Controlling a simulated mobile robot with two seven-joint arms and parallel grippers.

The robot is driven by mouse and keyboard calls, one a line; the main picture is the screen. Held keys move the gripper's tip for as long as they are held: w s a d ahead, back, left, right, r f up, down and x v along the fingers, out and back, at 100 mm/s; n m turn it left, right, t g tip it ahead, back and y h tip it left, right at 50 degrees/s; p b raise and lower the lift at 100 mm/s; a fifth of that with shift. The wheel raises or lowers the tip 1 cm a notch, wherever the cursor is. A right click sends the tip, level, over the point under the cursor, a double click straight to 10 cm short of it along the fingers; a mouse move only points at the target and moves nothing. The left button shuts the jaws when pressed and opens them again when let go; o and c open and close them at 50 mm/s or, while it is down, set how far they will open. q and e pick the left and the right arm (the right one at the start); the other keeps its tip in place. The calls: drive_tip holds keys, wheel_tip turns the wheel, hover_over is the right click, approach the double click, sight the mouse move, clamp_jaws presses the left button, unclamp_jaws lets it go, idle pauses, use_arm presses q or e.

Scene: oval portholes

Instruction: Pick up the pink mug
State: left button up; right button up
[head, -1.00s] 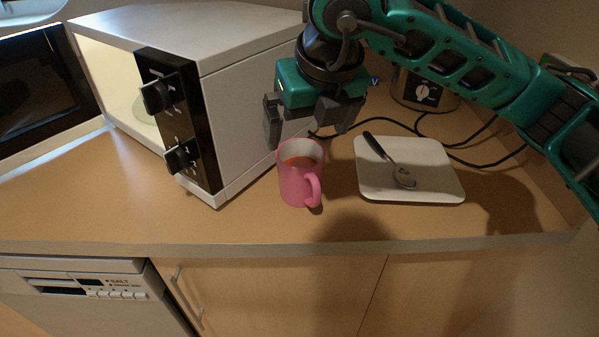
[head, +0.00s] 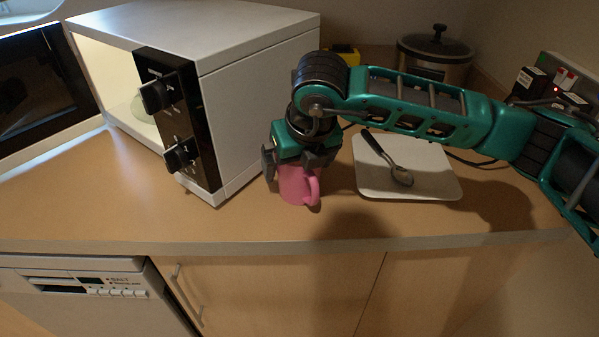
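The pink mug (head: 298,187) stands upright on the counter in the head view, to the right of the microwave, with its handle toward the front right. My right gripper (head: 294,168) is directly above it, pointing down. Its fingers are apart, one at the left of the mug's top and one at the right. The gripper hides the mug's rim and its contents. I cannot make out firm contact between the fingers and the mug. My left gripper is not in view.
The white microwave (head: 245,125) stands close at the left with its door open. A white board (head: 430,180) with a spoon (head: 400,175) on it lies to the right. A cooker (head: 435,55) stands at the back. The counter's front edge (head: 300,246) is near, with free room front left.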

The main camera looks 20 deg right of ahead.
drive_tip(key=shift+r, duration=0.15)
drive_tip(key=c, duration=1.1)
drive_tip(key=shift+r, duration=0.1)
drive_tip(key=shift+c, duration=0.2)
